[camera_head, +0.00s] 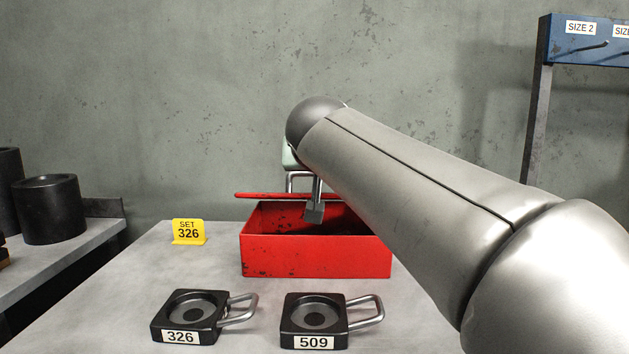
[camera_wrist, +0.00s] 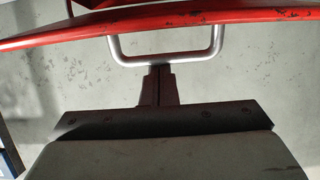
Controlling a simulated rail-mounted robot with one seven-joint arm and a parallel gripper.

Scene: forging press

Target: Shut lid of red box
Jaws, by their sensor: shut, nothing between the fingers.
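The red box (camera_head: 316,256) stands on the grey table with its mouth open. Its red lid (camera_head: 275,196) is up and shows nearly edge-on above the box's back; its right part is hidden by my arm. The lid also spans the top of the wrist view (camera_wrist: 60,36). A silver U-shaped handle (camera_wrist: 168,60) is fixed to the lid's edge. My gripper (camera_wrist: 158,70) is shut and empty, its fingertips at the middle of the handle's bar, touching or very close.
Two black square blocks with silver handles, labelled 326 (camera_head: 188,317) and 509 (camera_head: 314,320), lie in front of the box. A yellow SET 326 sign (camera_head: 189,232) stands left of it. Black cylinders (camera_head: 50,209) are on a left bench; a blue rack (camera_head: 585,45) is at right.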

